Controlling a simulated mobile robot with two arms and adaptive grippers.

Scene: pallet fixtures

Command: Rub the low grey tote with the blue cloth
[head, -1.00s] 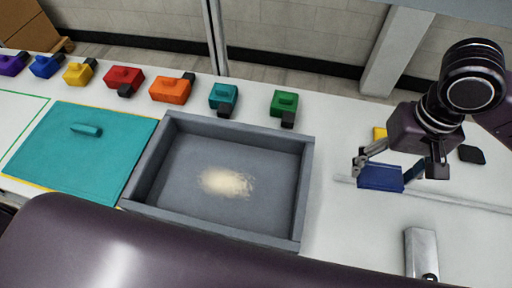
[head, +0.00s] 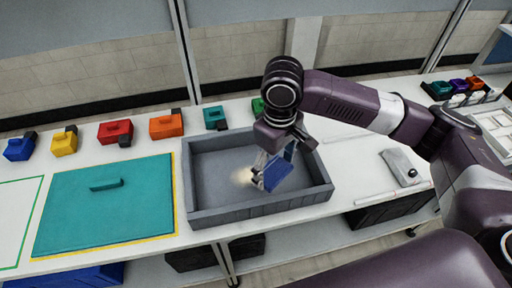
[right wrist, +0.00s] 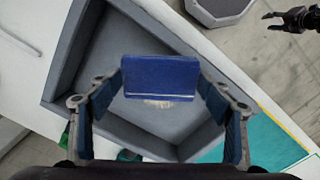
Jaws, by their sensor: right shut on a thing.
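The low grey tote (head: 262,209) stands open on the white table, with a pale smudge (head: 240,176) on its floor. My right gripper (head: 268,170) is shut on the blue cloth (head: 277,171), which looks like a folded block, inside the tote's outline. In the right wrist view the cloth (right wrist: 158,78) sits between both fingers and hides part of the smudge (right wrist: 158,103). I cannot tell whether the cloth touches the tote floor. My left gripper (right wrist: 267,21) shows at the top right of the right wrist view, open and empty.
A teal lid-like panel (head: 105,212) with a handle lies left of the tote. Several coloured blocks, including an orange one (head: 167,126), line the back edge. A silver object (head: 401,166) lies to the right. Table between tote and silver object is mostly clear.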

